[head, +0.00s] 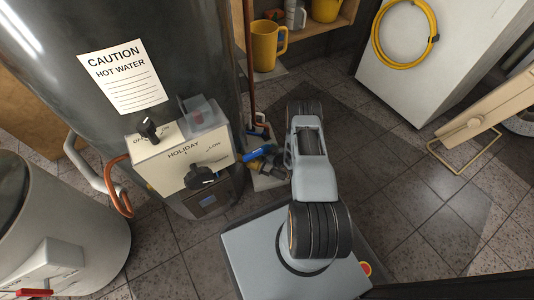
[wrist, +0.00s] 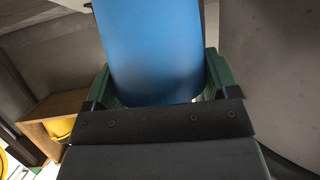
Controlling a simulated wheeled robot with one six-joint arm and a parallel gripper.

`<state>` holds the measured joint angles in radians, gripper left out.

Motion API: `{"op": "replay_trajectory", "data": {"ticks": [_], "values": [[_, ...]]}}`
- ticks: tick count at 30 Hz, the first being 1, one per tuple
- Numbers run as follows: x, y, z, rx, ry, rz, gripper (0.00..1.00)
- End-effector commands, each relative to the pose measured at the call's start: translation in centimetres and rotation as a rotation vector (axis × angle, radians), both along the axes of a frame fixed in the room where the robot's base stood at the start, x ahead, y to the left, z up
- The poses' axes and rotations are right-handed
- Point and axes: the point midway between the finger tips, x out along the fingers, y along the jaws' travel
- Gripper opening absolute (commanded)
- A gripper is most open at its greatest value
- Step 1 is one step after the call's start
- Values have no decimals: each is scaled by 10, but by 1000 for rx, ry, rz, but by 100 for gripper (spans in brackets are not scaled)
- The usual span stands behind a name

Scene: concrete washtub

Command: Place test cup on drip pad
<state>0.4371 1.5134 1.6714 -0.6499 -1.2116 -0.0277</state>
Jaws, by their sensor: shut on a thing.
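My gripper (wrist: 157,84) is shut on a smooth blue cylinder, apparently the test cup (wrist: 150,45). The green fingers sit on either side of it in the wrist view, and its top runs out of the frame. In the head view a small blue shape (head: 256,153), likely the same cup, shows left of my arm, low beside the water heater. My gripper there is largely hidden by the arm. A pale flat slab (head: 266,182) lies just below the blue shape and may be the drip pad; I cannot tell whether they touch.
The dark water heater (head: 190,60) with its control box (head: 180,150) stands close left of my arm. A brown pole (head: 249,50) rises behind. A yellow mug (head: 265,45) stands by a wooden shelf (head: 344,15). Tiled floor (head: 400,185) is open to the right.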

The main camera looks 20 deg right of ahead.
Motion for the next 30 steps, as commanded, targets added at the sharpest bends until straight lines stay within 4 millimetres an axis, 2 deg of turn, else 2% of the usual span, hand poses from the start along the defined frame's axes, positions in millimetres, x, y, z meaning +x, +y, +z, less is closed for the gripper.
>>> {"op": "replay_trajectory", "data": {"ticks": [11,12,18,25,30], "values": [[0,0,-2,0,-1,-1,58],[0,0,-3,0,-1,-1,81],[0,0,-3,0,-1,-1,100],[0,-1,-2,0,-1,-1,100],[-4,-1,7,0,0,2,100]]}}
